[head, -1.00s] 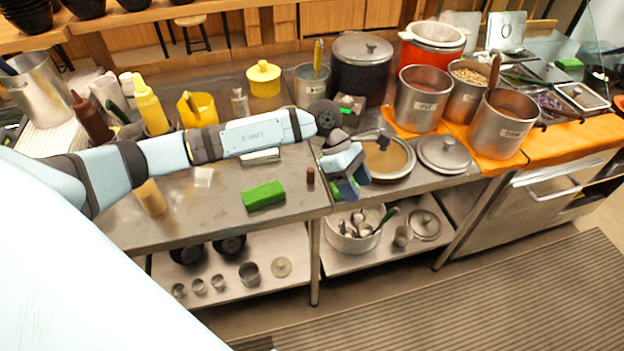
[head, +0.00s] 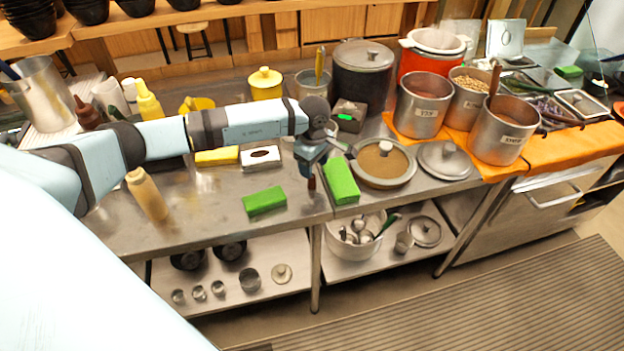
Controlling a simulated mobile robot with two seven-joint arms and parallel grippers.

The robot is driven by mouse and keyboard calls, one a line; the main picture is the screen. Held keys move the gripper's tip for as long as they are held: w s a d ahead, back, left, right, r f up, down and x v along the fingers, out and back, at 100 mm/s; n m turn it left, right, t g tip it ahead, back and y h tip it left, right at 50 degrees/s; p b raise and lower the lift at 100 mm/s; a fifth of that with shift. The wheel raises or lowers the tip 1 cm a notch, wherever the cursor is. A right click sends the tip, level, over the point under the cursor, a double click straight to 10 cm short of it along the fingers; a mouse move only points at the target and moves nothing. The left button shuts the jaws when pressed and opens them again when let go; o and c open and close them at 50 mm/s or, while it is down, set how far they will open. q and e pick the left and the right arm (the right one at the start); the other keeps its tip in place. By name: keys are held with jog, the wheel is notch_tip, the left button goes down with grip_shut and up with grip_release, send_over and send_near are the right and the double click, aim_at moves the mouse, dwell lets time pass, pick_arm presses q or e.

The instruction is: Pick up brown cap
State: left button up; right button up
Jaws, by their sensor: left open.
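The brown cap (head: 311,184) is a small dark upright piece on the steel counter, near its front edge. My left gripper (head: 309,171) is directly above it, pointing down, and hides its upper part. The jaws are open; I cannot tell whether the fingers are around the cap or just over it. My right gripper is not in view.
A green sponge (head: 265,201) lies left of the cap and a green block (head: 341,181) lies right of it. A tan bottle (head: 147,194) stands further left.

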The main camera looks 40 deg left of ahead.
aim_at(312, 181)
pick_arm(q)
notch_tip(312, 181, down, 5)
jog(key=shift+a+r+p, duration=0.1)
jog(key=shift+p, duration=0.4)
jog(key=shift+s, duration=0.1)
jog(key=c, duration=0.8)
